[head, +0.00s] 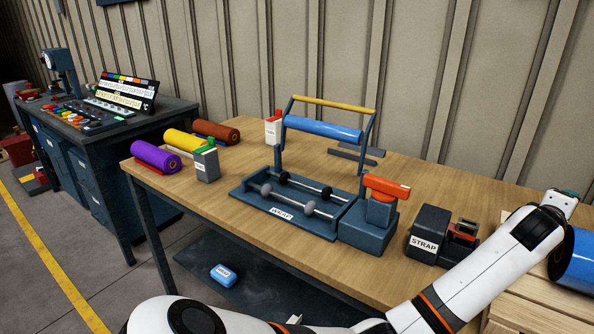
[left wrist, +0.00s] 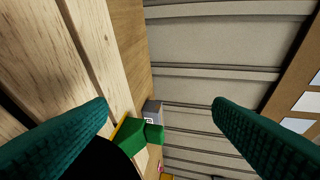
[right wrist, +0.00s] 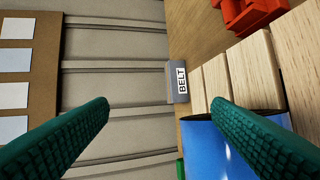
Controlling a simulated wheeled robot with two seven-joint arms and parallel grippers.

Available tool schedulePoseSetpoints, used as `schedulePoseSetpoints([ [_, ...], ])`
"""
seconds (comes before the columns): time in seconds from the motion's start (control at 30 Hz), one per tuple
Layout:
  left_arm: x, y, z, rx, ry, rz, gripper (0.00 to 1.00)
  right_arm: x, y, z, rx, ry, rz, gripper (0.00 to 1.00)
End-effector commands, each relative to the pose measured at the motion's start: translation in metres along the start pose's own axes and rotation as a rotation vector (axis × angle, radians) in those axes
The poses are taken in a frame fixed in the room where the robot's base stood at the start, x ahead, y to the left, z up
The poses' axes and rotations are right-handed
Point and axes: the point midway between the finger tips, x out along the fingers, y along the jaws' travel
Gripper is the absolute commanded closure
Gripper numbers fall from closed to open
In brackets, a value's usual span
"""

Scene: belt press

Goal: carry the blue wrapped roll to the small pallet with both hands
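The blue wrapped roll (head: 578,264) lies at the right edge of the head view, cut off by the frame, its dark end facing left. It appears to rest on the light wooden slats of the small pallet (head: 535,312). My left gripper (head: 562,200) is just above and behind the roll's left end; its fingers stand wide apart in the left wrist view (left wrist: 160,115), with a dark rounded shape below them that I cannot identify surely. My right gripper (right wrist: 160,115) is open, its right finger passing in front of the blue roll (right wrist: 205,150); it is outside the head view.
The workbench (head: 400,175) carries a wrap stand (head: 282,212), a strap dispenser (head: 428,236) and coloured rolls at the left. A grey block labelled BELT (right wrist: 178,82) stands beside the slats, near a red object (right wrist: 250,15). A ribbed wall stands behind.

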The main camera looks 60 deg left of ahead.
Motion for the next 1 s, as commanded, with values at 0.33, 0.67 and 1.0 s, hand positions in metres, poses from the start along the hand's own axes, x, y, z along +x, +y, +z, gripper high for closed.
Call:
schedulePoseSetpoints([
  [0.33, 0.000, 0.002, -0.002, -0.002, 0.004, 0.000, 0.28, 0.000, -0.003, -0.001, 0.001, 0.002, 0.003, 0.29],
  [0.67, 0.003, 0.011, 0.000, 0.000, -0.001, 0.003, 0.28, 0.004, -0.019, 0.003, -0.001, -0.002, -0.005, 0.29],
  [1.0, 0.004, 0.015, 0.001, 0.001, -0.002, 0.003, 0.28, 0.008, -0.033, 0.004, -0.001, -0.005, -0.016, 0.29],
])
